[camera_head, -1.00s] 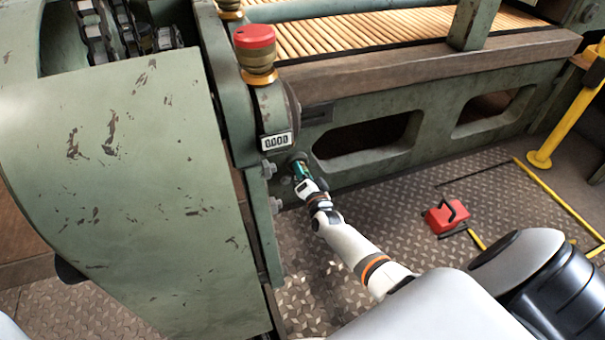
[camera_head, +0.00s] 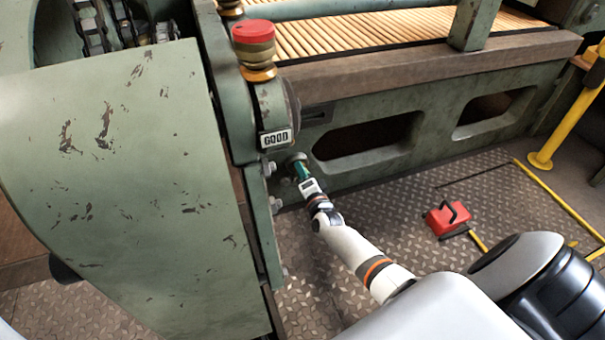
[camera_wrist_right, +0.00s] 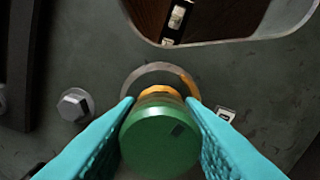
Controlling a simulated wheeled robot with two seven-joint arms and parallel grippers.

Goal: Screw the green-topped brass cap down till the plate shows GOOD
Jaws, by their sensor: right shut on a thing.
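The green-topped brass cap (camera_wrist_right: 158,138) sits on the machine's side frame in the right wrist view, its brass edge (camera_wrist_right: 160,90) showing at a round fitting. The teal fingers of my right gripper (camera_wrist_right: 160,128) are shut on the cap, one on each side. In the head view my right gripper (camera_head: 302,174) is at the cap's spot, below the plate. The cap itself is mostly hidden there. The plate (camera_head: 276,138) reads GOOD. My left gripper is not in view.
A red knob (camera_head: 254,32) on a brass base stands above the plate. Hex bolts (camera_wrist_right: 75,104) sit beside the cap. A red box (camera_head: 447,217) with a black handle lies on the tread floor near a yellow post (camera_head: 559,125). The floor between is clear.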

